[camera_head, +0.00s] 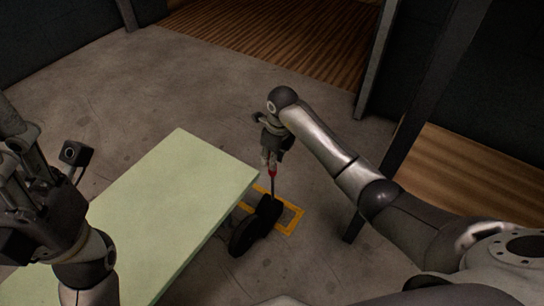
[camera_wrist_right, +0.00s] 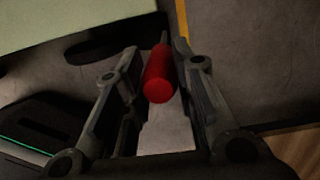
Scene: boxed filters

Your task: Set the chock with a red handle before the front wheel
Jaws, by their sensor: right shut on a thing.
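My right gripper (camera_head: 271,168) points down and is shut on the red handle (camera_head: 272,174) of the chock. In the right wrist view, the handle (camera_wrist_right: 158,78) lies between the two fingers (camera_wrist_right: 155,85). A thin rod runs down from the handle to the black chock (camera_head: 268,209), which is at floor level by a yellow outline. A black wheel (camera_head: 242,238) stands just lower left of the chock, by the pale green cart top. The two dark shapes overlap, so I cannot tell if they touch. My left gripper (camera_head: 22,200) is at the left edge; its fingertips are unclear.
The pale green flat top (camera_head: 165,210) fills the lower left and hides what is under it. The yellow floor outline (camera_head: 292,222) surrounds the chock area. Open concrete floor (camera_head: 180,85) lies beyond.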

